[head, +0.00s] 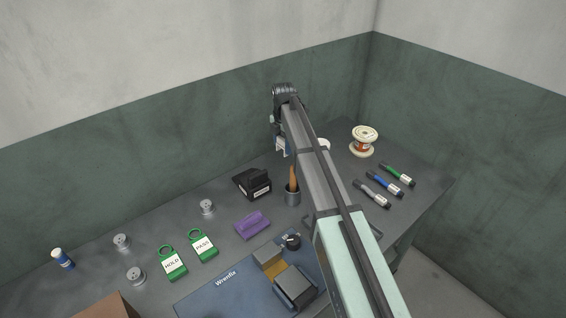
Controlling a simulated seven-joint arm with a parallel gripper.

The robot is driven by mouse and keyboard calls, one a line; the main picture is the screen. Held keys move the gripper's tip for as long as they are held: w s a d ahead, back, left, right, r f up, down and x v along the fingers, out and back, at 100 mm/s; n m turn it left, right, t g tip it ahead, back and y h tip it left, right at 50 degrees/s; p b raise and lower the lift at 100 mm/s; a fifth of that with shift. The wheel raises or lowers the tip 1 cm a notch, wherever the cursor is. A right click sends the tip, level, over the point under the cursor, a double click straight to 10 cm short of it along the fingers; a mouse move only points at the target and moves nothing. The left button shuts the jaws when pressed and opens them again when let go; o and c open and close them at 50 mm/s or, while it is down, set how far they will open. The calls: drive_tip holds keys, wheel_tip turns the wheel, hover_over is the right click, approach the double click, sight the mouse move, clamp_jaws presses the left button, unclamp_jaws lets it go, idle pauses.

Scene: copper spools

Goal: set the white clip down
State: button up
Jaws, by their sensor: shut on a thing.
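My arm reaches across the table to the back, and my gripper (281,137) hangs at its far end, partly hidden by the arm. A small pale piece (283,150) shows at the fingertips, and the gripper is shut on it. It looks like the white clip, but it is too small to make out its shape. It is over the back part of the grey table (225,222), left of the arm. I cannot tell whether it touches the table.
A copper spool (363,141) and several markers (384,184) are to the right. A purple block (252,225), green tags (203,245) and a blue mat (215,298) lie nearer.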

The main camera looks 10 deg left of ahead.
drive_tip(key=shift+f, duration=3.85)
drive_tip(key=o, duration=1)
drive_tip(key=shift+f, duration=0.1)
wheel_tip(320, 180, up, 12)
drive_tip(key=shift+r, duration=0.15)
